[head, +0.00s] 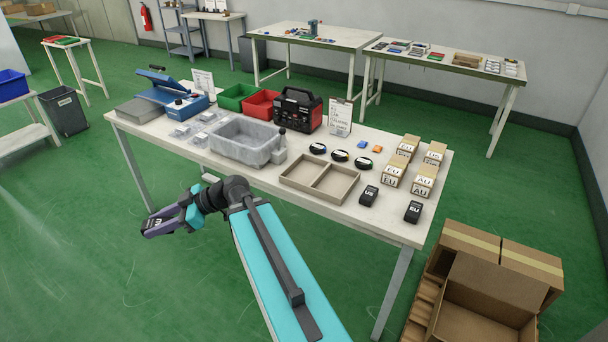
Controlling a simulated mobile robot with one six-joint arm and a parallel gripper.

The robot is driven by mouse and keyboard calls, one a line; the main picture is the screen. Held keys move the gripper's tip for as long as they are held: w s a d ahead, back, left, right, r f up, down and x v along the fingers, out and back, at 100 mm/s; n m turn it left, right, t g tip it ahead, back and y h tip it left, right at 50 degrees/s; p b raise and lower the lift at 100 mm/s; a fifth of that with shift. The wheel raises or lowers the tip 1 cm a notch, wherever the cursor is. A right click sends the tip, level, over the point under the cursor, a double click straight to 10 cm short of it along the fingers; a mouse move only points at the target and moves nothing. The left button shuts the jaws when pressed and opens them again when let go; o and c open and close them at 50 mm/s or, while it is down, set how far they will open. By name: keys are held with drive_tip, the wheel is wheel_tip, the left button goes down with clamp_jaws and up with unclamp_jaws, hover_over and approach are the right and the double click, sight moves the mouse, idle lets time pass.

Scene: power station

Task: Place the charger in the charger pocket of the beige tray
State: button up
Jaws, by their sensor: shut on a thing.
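The beige tray (282,182) lies flat near the table's front edge. It has two compartments, both empty. My gripper (158,226) is out in front of the table at the left, over the green floor in the picture, well left of the tray. It is shut on a small dark charger (156,221) with white lettering, partly hidden by the fingers and too small to read. Two more black chargers stand on the table right of the tray, one marked US (369,196) and one marked EU (413,212).
A grey bin (240,148) stands left of the tray. Behind the tray are black round items (340,156) and a black-red case (297,110). Labelled boxes (393,176) stand at the right. Open cardboard boxes (490,290) are on the floor at lower right.

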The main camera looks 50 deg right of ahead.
drive_tip(key=shift+w+d+f, duration=0.1)
drive_tip(key=shift+w+d, duration=0.05)
drive_tip(key=shift+d, duration=0.15)
drive_tip(key=s+d+m+t+h+b, duration=0.1)
drive_tip(key=d+m+t+h+b, duration=0.4)
drive_tip(key=d, duration=2.7)
drive_tip(key=m+h+b, duration=0.3)
drive_tip(key=shift+s+d+f, duration=0.25)
drive_tip(key=shift+s+f, duration=0.1)
